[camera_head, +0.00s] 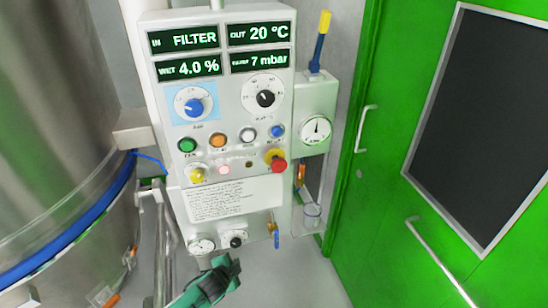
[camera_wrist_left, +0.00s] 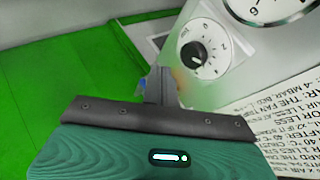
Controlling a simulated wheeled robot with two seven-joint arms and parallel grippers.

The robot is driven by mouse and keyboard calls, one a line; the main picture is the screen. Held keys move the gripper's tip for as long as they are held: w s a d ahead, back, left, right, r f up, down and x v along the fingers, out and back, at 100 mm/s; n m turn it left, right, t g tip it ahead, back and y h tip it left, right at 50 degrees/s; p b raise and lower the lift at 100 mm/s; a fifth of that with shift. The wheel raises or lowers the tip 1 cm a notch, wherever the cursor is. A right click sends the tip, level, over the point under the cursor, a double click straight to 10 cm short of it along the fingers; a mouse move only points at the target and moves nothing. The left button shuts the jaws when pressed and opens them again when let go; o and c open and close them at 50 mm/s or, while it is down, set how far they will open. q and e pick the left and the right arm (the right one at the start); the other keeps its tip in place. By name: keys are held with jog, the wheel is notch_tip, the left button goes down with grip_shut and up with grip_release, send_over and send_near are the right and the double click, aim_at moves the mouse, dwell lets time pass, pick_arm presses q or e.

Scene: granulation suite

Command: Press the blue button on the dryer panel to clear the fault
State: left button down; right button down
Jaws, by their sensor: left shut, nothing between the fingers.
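The dryer panel (camera_head: 222,115) is a white box with lit displays reading IN FILTER, OUT 20 °C, WET 4.0 % and 7 mbar. The blue button (camera_head: 277,131) is at the right end of a button row, after green (camera_head: 187,145), orange (camera_head: 217,140) and white (camera_head: 248,135) ones. My left gripper (camera_head: 233,262) is teal, shut and empty, low in the head view, well below the blue button and just below the small gauges. In the left wrist view its closed fingers (camera_wrist_left: 158,84) point toward a small black-knobbed dial (camera_wrist_left: 197,55). The blue button is not in that view. My right gripper is not in view.
A red mushroom knob on yellow (camera_head: 276,160) sits just below the blue button. A blue knob (camera_head: 193,107) and black knob (camera_head: 265,98) are above the row. A steel vessel (camera_head: 50,120) stands left, a green door (camera_head: 400,200) right. An instruction sheet (camera_head: 232,199) is below the buttons.

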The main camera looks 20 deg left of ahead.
pick_arm(q)
jog(key=w+d+r+m+t, duration=0.2)
jog(key=w+r, duration=0.2)
jog(key=r, duration=0.8)
jog(key=s+d+r+m+t+h, duration=0.1)
jog(key=d+r+m, duration=0.1)
jog(key=r, duration=0.8)
jog(key=s+d+r+m+t+h+p, duration=0.1)
jog(key=s+d+r+m+t, duration=0.1)
jog(key=r, duration=0.9)
jog(key=s+d+r+m+t+h, duration=0.1)
jog(key=d+r+m+t, duration=0.1)
jog(key=r, duration=0.9)
jog(key=shift+s+d+m+h, duration=0.15)
jog(key=shift+d+m+h, duration=0.35)
jog(key=shift+d, duration=0.5)
jog(key=p, duration=0.4)
send_near(282, 132)
jog(key=w+d, duration=0.2)
jog(key=d, duration=0.1)
jog(key=shift+w+a+p, duration=0.45)
jog(key=shift+w+p, duration=0.1)
jog(key=shift+w, duration=0.35)
jog(key=shift+w+a+p, duration=0.5)
jog(key=shift+w, duration=0.35)
